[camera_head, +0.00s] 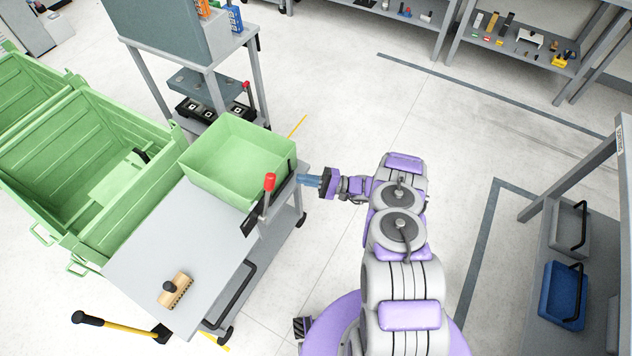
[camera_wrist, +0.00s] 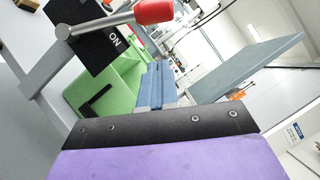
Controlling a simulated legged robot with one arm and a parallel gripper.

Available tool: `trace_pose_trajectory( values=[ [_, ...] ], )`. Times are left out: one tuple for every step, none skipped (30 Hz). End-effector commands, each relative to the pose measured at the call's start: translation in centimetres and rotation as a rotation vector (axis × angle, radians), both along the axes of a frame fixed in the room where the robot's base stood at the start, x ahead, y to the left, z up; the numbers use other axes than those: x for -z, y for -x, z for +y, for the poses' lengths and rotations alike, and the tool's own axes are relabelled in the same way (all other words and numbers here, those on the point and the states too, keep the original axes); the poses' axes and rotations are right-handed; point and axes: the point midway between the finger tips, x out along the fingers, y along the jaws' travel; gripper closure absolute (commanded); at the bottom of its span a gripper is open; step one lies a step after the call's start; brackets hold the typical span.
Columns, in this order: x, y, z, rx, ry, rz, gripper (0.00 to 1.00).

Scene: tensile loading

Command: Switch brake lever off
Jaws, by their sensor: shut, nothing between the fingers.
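The brake lever has a red knob (camera_head: 269,182) on a metal rod and stands roughly upright at the right edge of the grey cart (camera_head: 190,245). In the wrist view the red knob (camera_wrist: 153,11) is at the top, and its rod runs left to a black plate (camera_wrist: 92,58) with the word "ON". My gripper (camera_head: 308,180) has blue fingers, which are shut and empty. It is to the right of the knob and apart from it, near the green bin's corner. In the wrist view the shut fingers (camera_wrist: 156,85) point up the picture, below the knob.
A green bin (camera_head: 225,180) sits on the cart, with a wooden-backed brush (camera_head: 174,290) near the front. Large green containers (camera_head: 75,170) stand left. A grey machine table (camera_head: 200,85) with another red-knobbed lever (camera_head: 247,88) stands behind. The floor right of the cart is clear.

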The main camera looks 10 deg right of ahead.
Motion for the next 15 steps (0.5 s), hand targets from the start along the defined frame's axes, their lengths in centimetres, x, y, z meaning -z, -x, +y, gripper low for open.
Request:
trace_pose_trajectory(
  values=[
    [-0.2,-0.1,1.1,-0.003,0.0,-0.001,1.0],
    [-0.3,-0.2,1.6,-0.004,-0.001,-0.001,1.0],
    [-0.5,-0.4,2.4,-0.002,-0.002,0.0,1.0],
    [-0.6,-0.5,3.0,-0.003,-0.003,0.002,1.0],
    [-0.8,-0.5,3.5,-0.004,-0.003,0.002,1.0],
    [-1.1,-0.4,3.8,-0.001,-0.003,0.001,1.0],
    [-1.3,-0.2,4.0,-0.001,-0.003,0.0,1.0],
    [-1.4,-0.1,4.2,0.0,-0.001,0.0,1.0],
    [-1.6,0.2,4.5,-0.001,0.0,0.0,1.0],
    [-1.7,0.4,4.7,0.0,0.0,0.002,1.0],
    [-1.8,0.6,4.9,0.0,0.0,0.003,1.0],
    [-1.9,0.8,5.2,0.0,0.0,0.003,1.0],
    [-2.0,0.9,5.4,0.0,0.0,0.002,1.0],
    [-2.1,0.9,5.5,0.0,0.0,0.002,1.0],
    [-2.2,1.1,5.7,0.001,0.0,0.001,1.0]
  ],
)
